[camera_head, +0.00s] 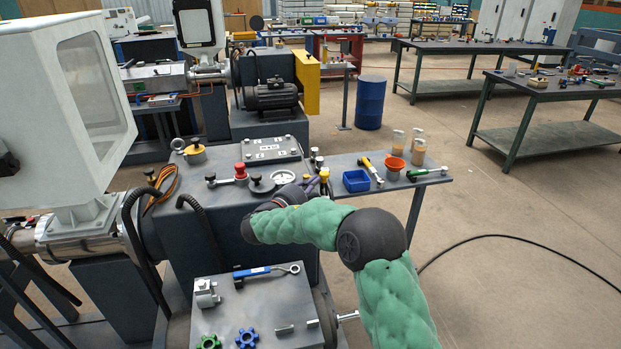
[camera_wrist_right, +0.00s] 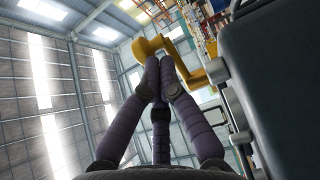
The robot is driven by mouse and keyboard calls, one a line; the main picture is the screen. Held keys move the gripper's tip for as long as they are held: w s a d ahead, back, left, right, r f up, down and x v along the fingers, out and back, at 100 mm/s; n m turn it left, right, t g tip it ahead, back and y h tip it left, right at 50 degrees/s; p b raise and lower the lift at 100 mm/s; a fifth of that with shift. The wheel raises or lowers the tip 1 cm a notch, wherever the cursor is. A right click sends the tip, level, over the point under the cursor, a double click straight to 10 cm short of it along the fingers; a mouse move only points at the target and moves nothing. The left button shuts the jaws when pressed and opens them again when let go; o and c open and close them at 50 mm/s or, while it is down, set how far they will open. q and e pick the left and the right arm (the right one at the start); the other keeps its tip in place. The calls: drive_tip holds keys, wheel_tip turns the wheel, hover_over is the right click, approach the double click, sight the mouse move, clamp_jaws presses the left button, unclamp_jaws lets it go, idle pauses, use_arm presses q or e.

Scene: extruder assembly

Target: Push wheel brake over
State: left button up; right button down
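I cannot tell for certain which part is the wheel brake. A small yellow part (camera_head: 324,174) stands at the right edge of the grey machine housing, close to my right fingertips. In the right wrist view, a curved yellow part (camera_wrist_right: 191,72) shows just beyond the fingertips; whether they touch it is unclear. My left gripper is not in view.
The housing top (camera_head: 180,165) carries a red knob (camera_head: 240,170) and other fittings. A side table (camera_head: 430,184) holds a blue bin (camera_head: 356,181), a hammer (camera_head: 371,170), an orange funnel (camera_head: 393,165) and jars. A lower stand (camera_head: 240,310) holds a blue-handled wrench (camera_head: 258,271).

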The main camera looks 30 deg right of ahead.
drive_tip(key=shift+b+x, duration=0.35)
drive_tip(key=shift+x, duration=1.35)
drive_tip(key=shift+w+a, duration=0.1)
drive_tip(key=a+b, duration=0.1)
drive_tip(key=a, duration=0.3)
drive_tip(key=shift+w, duration=0.1)
idle(0.4)
drive_tip(key=v, duration=1.2)
